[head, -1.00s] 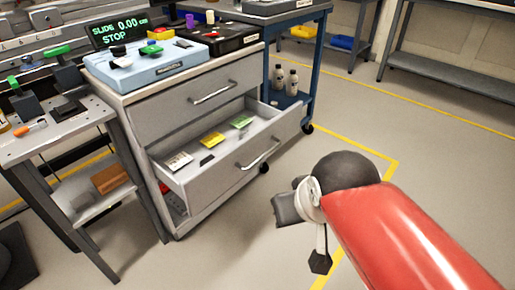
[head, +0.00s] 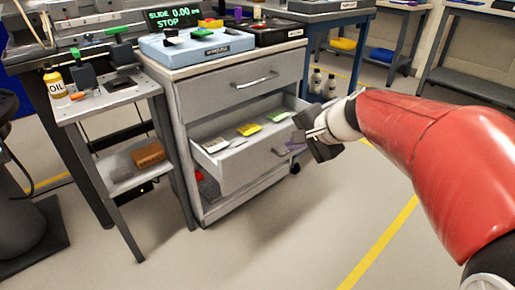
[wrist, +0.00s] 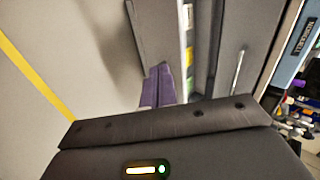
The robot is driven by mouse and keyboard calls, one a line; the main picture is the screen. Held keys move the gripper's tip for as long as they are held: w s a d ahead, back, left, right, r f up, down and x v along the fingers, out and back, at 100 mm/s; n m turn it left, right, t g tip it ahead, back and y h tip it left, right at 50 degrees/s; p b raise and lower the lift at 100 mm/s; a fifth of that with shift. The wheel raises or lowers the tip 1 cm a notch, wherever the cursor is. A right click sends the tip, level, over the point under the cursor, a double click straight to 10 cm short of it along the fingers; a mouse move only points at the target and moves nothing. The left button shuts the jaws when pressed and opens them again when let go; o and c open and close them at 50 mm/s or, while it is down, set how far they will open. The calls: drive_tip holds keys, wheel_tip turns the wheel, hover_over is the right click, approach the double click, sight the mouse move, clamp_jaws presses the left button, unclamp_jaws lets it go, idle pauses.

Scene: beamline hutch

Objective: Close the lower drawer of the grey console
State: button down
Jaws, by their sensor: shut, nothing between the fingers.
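The grey console (head: 188,98) stands in the middle of the head view. Its lower drawer (head: 240,166) is open, with several small cards lying inside. The upper drawer (head: 240,85) is shut. My gripper (head: 291,147) is at the right end of the lower drawer's front, its purple fingers shut and empty. In the wrist view the shut fingers (wrist: 157,87) point at the outer face of the drawer front (wrist: 152,35). Whether they touch it I cannot tell.
A small side table (head: 115,101) with an oil bottle (head: 56,86) stands left of the console. A blue cart (head: 310,45) stands behind it to the right. The floor in front of the console is clear, with a yellow line (head: 385,240).

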drive_tip(key=w, duration=0.2)
approach(255, 145)
wheel_tip(255, 145, down, 4)
drive_tip(key=w+a, duration=0.1)
drive_tip(key=w, duration=0.1)
drive_tip(key=shift+w+a+f+m, duration=0.2)
drive_tip(key=shift+w+a+m, duration=0.2)
drive_tip(key=shift+w+a, duration=0.25)
drive_tip(key=w+a+p, duration=0.7)
drive_tip(key=w+a, duration=0.2)
drive_tip(key=w, duration=0.4)
drive_tip(key=shift+w+a, duration=0.2)
drive_tip(key=shift+a, duration=0.1)
